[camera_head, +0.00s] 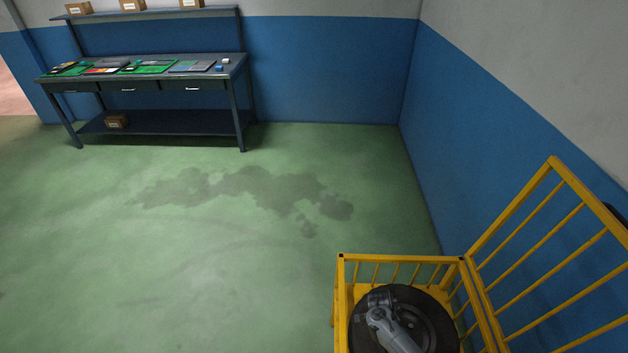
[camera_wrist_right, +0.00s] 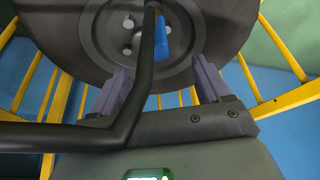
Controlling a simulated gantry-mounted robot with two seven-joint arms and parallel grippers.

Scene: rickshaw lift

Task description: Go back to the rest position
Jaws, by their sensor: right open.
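My right gripper (camera_wrist_right: 160,84) is open, with its two grey fingers spread apart in the right wrist view. A bent black bar (camera_wrist_right: 143,85) crosses the view in front of the jaws; I cannot tell whether it touches them. Beyond the fingers is a dark round wheel (camera_wrist_right: 100,30) with a grey hub and bolts. In the head view a grey arm of mine (camera_head: 392,330) reaches over a dark round wheel (camera_head: 432,318) in a yellow railed frame (camera_head: 400,258). My left gripper is not in view.
A tall yellow side rail (camera_head: 510,205) stands near the blue wall (camera_head: 470,130). A workbench (camera_head: 150,75) with green and grey boards stands at the back left, and small boxes sit on its shelves. The green floor (camera_head: 180,270) between is clear, with dark stains.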

